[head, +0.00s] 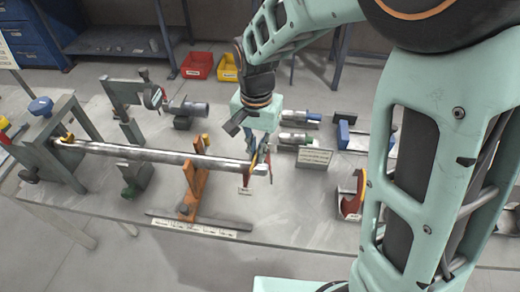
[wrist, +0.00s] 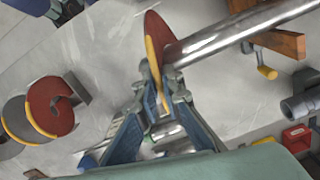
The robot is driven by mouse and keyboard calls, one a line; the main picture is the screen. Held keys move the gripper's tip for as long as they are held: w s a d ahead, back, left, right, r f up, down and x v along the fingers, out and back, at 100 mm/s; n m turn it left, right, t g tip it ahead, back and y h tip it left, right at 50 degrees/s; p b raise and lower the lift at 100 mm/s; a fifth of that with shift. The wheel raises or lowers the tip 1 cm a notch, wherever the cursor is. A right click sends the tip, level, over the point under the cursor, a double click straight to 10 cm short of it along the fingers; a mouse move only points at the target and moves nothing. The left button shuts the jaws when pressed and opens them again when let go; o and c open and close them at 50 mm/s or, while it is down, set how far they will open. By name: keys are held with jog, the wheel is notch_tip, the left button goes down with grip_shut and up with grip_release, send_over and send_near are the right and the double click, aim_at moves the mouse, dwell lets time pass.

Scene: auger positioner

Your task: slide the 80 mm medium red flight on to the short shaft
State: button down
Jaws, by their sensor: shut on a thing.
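My gripper (wrist: 160,76) is shut on a red flight (wrist: 158,38) with a yellow edge. The flight stands on edge between the fingertips, at the free end of a long bright metal shaft (wrist: 238,30). The shaft meets the flight's face; I cannot tell whether its end has entered the bore. In the head view my gripper (head: 259,149) is at the right end of the shaft (head: 150,152), and the flight (head: 264,163) shows only partly there. The shaft's left end sits in a grey stand (head: 50,150), and an orange support (head: 190,188) bears it nearer the right end.
More red and yellow flights (head: 352,196) stand at the table's right; they also show at left in the wrist view (wrist: 45,108). A label strip (head: 195,228) lies in front. Bins (head: 197,64) stand beyond the table.

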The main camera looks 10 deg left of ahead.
jog(key=shift+w+a+r+p, duration=0.1)
jog(key=shift+a+p, duration=0.1)
jog(key=shift+a, duration=1.95)
jog(key=shift+w+a+f+p, duration=0.1)
jog(key=shift+a+p, duration=0.1)
jog(key=shift+a, duration=1.9)
jog(key=shift+w+a+r+p, duration=0.1)
jog(key=shift+a+p, duration=0.1)
jog(key=shift+a, duration=1.95)
jog(key=c, duration=2.1)
grip_release()
jog(key=shift+s, duration=0.1)
jog(key=shift+o, duration=0.6)
jog(key=shift+d, duration=0.1)
notch_tip(320, 180, up, 12)
